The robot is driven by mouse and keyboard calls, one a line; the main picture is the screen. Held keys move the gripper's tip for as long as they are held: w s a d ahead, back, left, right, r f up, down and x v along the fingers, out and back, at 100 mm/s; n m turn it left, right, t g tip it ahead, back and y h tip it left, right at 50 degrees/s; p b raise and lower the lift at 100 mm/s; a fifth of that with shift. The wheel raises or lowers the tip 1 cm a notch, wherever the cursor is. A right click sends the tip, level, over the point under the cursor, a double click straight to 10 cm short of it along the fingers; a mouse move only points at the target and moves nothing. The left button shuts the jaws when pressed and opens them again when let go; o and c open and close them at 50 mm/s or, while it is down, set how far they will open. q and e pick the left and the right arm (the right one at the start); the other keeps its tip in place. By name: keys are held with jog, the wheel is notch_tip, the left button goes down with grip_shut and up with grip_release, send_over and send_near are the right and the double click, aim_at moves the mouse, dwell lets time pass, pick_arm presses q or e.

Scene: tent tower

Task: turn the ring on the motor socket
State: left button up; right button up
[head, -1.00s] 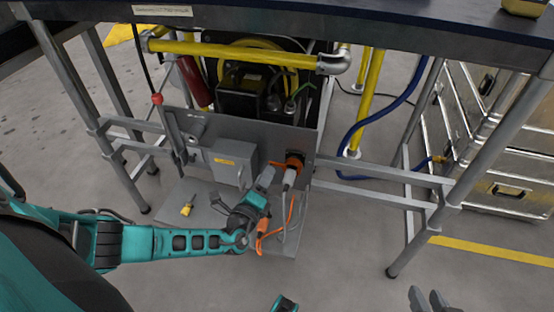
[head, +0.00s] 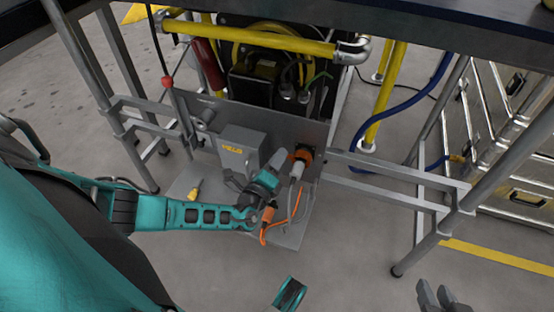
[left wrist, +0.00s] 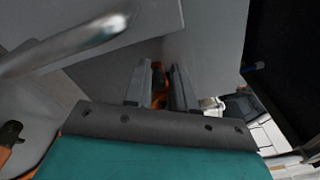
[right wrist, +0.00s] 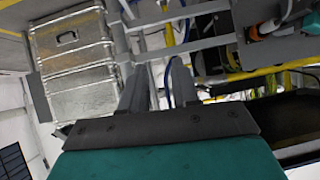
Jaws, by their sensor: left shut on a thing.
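The motor socket (head: 303,153) is orange and sits on the grey panel under the bench, with a grey plug (head: 297,171) in its lower front. My left gripper (head: 282,157) reaches it from the left, its fingertips at the socket's left edge. In the left wrist view my left gripper (left wrist: 158,88) is shut with an orange part (left wrist: 158,80) between its fingers. This seems to be the socket's ring; its outline is mostly hidden. My right gripper (head: 438,296) is apart, low at the right. In the right wrist view its fingers (right wrist: 160,88) stand apart, empty.
A grey box (head: 240,150) is mounted left of the socket. A yellow-tipped item (head: 195,190) lies on the plate. Yellow pipe (head: 260,38) and bench legs surround the space.

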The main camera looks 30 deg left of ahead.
aim_at(296, 151)
pick_arm(q)
jog(key=shift+f, duration=0.1)
grip_shut()
pick_arm(e)
jog(key=shift+r, duration=0.1)
